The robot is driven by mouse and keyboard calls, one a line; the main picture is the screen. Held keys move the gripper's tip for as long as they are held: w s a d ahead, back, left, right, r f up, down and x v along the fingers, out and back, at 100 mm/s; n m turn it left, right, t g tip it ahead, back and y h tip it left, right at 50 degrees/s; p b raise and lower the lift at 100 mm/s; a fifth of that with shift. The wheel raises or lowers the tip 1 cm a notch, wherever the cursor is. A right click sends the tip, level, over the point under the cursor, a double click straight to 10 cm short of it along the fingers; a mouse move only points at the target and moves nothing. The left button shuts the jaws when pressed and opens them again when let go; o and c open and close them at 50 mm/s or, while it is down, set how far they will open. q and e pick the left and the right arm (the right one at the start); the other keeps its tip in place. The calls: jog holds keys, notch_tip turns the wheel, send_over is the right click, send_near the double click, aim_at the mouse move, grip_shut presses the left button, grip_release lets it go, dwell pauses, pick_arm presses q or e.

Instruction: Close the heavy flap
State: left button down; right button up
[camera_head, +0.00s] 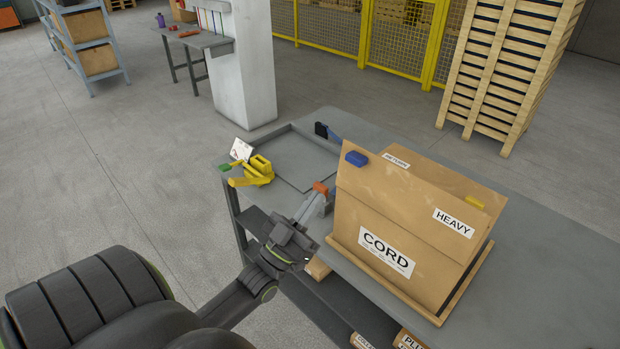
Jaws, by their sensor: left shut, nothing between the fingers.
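A brown cardboard box (362,213) stands on the grey bench, with a CORD label on its near wall. The heavy flap (418,218), with a HEAVY label, stands raised along the near side, facing me. Another panel with a small white label shows behind it. The inside of the box is hidden. My left gripper (322,190) is shut and empty just left of the box, its orange-tipped end close to the box's left edge; I cannot tell whether it touches. My right gripper is not in view.
A yellow tool (255,172) lies on the grey bench (570,255), left of the box. More boxes sit on the shelf below. The bench right of the box is clear.

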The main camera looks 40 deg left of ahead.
pick_arm(q)
jog(key=w+r+p, duration=0.3)
jog(key=w, duration=0.6)
jog(key=shift+d, duration=0.3)
